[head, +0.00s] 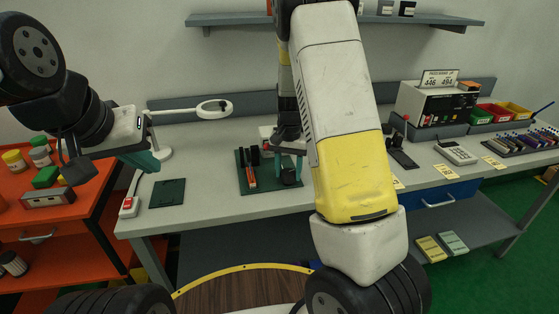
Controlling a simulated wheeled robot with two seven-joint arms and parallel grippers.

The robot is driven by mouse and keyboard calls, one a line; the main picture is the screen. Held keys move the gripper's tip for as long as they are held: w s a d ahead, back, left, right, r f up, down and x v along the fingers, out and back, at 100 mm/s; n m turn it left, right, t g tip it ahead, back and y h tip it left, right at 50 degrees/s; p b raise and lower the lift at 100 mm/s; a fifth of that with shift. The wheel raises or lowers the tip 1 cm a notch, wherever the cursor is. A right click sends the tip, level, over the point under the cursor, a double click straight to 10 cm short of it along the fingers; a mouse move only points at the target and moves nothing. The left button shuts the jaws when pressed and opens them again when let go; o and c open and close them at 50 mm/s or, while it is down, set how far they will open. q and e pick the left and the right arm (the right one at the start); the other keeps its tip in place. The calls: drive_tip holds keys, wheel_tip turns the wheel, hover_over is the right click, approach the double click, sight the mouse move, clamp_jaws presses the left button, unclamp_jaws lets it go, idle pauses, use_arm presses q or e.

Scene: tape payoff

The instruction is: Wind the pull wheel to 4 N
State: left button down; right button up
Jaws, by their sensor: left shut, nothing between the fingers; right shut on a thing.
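My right gripper (290,168) reaches down over the dark green mat (262,186) on the bench, its teal fingers pointing down. It is shut on a small dark round part, apparently the pull wheel (289,178); the fingers and arm partly hide it. A black and red device (251,174) stands on the mat just left of the fingers. No force reading is legible on it.
A bare green mat (167,193) and a switch box (128,207) lie near the left edge. An orange cart (50,215) stands left.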

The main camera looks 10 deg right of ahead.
sight(288, 172)
drive_tip(key=m, duration=0.6)
drive_tip(key=shift+m, duration=0.3)
idle(0.4)
drive_tip(key=o, duration=1.4)
drive_tip(key=shift+c, duration=0.2)
drive_tip(key=shift+r, duration=0.1)
wheel_tip(288, 172, up, 8)
drive_tip(key=shift+f, duration=0.15)
